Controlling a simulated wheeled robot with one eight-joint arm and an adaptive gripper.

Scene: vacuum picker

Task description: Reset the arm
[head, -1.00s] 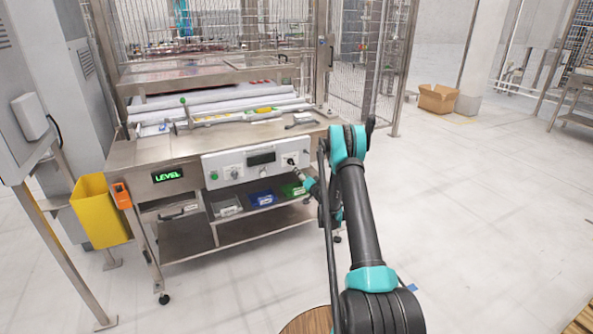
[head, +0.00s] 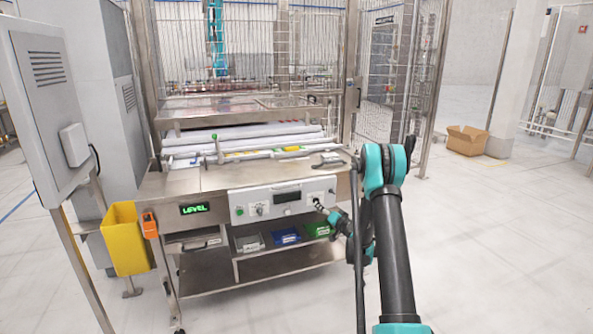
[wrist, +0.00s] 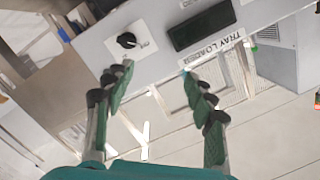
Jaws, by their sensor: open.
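My arm reaches forward on the right of the head view, its elbow raised and its end lowered toward the front of the workbench. My gripper (wrist: 155,85) is open and empty in the wrist view, with its two dark green fingers apart. Between and beyond the fingers is the grey control panel (wrist: 150,20), with a black knob (wrist: 127,40) and a dark display (wrist: 202,25). A label beside the display reads TRAY LOADER. In the head view the same panel (head: 225,198) is on the bench front; my gripper is close to its right end, partly hidden by my arm.
A metal workbench (head: 180,184) holds white rolls (head: 240,131) and a green LEVEL sign (head: 195,208). A yellow bin (head: 124,238) hangs at its left. Coloured trays (head: 285,236) sit below. A cardboard box (head: 466,140) stands behind right; the right floor is clear.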

